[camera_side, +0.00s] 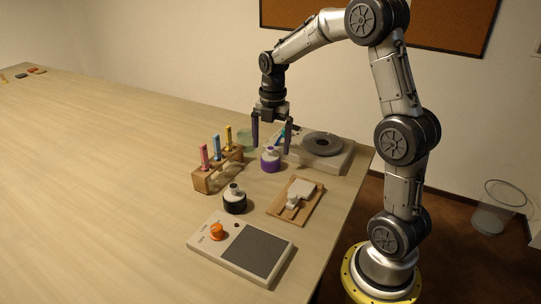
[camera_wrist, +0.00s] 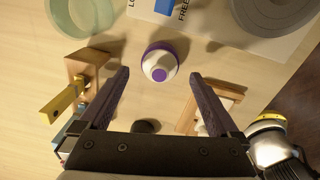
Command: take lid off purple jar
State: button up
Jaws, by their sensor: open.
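The purple jar (camera_side: 270,164) stands upright on the table, with a purple body and a white lid (camera_side: 270,152) on top. In the wrist view the lid lies between and slightly beyond the fingertips (camera_wrist: 159,73). I cannot tell the exact height gap.
A wooden rack (camera_side: 205,184) with coloured tubes stands left, a black jar (camera_side: 234,205) in front. A wooden board (camera_side: 283,213), an orange-knobbed panel (camera_side: 217,232), a greenish glass bowl (camera_side: 246,139) and a turntable unit (camera_side: 340,158) surround it.

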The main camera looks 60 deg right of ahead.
notch_tip(320, 180, down, 2)
jog(key=c, duration=1.4)
